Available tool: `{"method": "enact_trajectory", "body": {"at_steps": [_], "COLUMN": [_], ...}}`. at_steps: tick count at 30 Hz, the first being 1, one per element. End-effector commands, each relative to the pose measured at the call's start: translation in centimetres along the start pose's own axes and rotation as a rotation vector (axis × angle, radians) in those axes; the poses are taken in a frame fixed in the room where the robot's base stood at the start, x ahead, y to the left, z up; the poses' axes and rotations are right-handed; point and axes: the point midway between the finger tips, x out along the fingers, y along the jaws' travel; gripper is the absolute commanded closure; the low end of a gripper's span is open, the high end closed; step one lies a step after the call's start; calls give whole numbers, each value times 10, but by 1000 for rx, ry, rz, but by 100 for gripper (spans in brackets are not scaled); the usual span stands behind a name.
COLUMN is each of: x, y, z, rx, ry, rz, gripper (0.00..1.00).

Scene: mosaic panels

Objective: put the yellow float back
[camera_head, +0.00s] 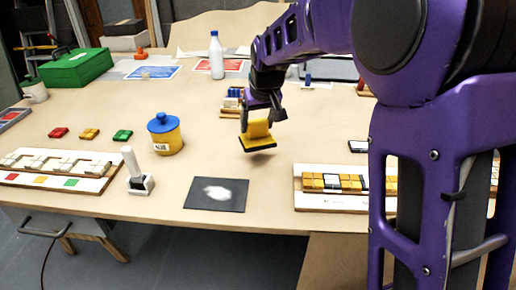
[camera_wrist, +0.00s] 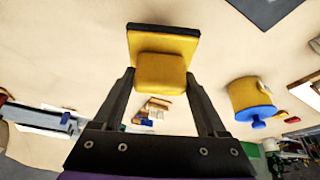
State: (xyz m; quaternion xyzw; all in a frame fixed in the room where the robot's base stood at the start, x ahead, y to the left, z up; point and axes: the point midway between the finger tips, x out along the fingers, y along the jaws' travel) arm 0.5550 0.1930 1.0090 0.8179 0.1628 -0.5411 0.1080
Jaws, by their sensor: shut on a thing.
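The yellow float (camera_head: 258,130) is a yellow block on a flat plate with a dark underside. My gripper (camera_head: 262,103) is shut on its yellow block and holds it above the middle of the table, slightly tilted. In the wrist view the float (camera_wrist: 162,45) sits between the two dark fingers of my gripper (camera_wrist: 160,76), its plate pointing away from the palm. A small wooden stand (camera_head: 231,113) with blue and pale items is on the table just behind and left of the float. It also shows between the fingers in the wrist view (camera_wrist: 151,112).
A dark mat (camera_head: 216,195) with a white patch lies in front. A yellow tub with a blue lid (camera_head: 165,134) and a white-handled tool (camera_head: 136,172) stand left. A mosaic panel (camera_head: 330,200) lies right, partly behind my arm. A white bottle (camera_head: 216,56) stands at the back.

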Motion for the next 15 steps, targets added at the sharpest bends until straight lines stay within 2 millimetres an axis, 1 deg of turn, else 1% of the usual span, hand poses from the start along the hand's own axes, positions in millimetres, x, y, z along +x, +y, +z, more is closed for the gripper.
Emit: {"method": "enact_trajectory", "body": {"at_steps": [1,5,10,12,15], "x": [6,18,44,51,56], "y": [0,0,0,0,1], "z": [2,8,19,22,24], "rx": [0,0,1,1,1], "ry": [1,0,-1,0,2], "rz": [0,0,1,1,1], "gripper": [70,70,70,70,70]}}
